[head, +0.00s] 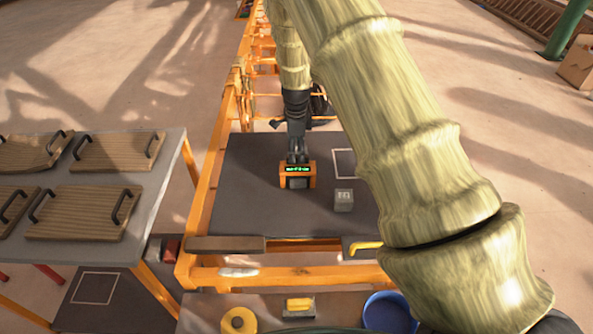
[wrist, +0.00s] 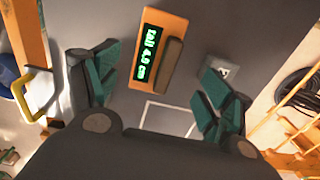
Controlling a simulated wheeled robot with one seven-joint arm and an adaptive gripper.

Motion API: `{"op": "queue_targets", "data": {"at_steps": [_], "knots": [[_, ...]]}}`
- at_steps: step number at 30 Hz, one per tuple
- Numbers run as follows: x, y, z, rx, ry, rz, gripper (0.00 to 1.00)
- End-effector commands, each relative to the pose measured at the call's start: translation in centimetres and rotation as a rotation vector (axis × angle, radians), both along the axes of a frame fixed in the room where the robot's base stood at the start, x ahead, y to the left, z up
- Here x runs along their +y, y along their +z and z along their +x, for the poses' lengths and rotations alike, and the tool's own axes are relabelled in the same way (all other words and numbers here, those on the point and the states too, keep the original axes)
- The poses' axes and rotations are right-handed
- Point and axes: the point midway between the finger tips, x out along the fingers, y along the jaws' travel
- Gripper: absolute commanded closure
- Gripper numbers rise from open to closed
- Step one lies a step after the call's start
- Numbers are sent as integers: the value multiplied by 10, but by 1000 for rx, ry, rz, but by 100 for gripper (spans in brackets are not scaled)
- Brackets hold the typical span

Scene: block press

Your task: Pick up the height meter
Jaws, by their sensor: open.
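The height meter (head: 297,170) is an orange block with a green lit display and a dark grey bar, on the dark grey table top (head: 245,205). In the wrist view the meter (wrist: 152,52) lies ahead of the gap between my fingers, and its display seems to read about 4.0 cm. My gripper (head: 298,154) points down at the meter, just behind or above it in the head view. In the wrist view my gripper (wrist: 162,85) has its green-padded fingers wide apart with nothing between them. I cannot tell the exact height gap.
A grey cube (head: 343,200) stands right of the meter, near my right finger in the wrist view. A white outlined square is on the table top. A yellow handle (head: 367,246) is at the front edge. Wooden trays (head: 85,213) lie on a left table; a blue bowl (head: 388,312) is in front.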

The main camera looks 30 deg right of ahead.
Motion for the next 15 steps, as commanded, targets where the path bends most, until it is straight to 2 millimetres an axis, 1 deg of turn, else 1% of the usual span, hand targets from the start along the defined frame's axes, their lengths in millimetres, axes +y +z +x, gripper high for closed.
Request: {"op": "queue_targets", "data": {"at_steps": [1,6,15], "knots": [[0,-7,-1,3,0,0,20],[0,-29,-1,3,0,0,20],[1,-50,-4,2,2,1,20]]}}
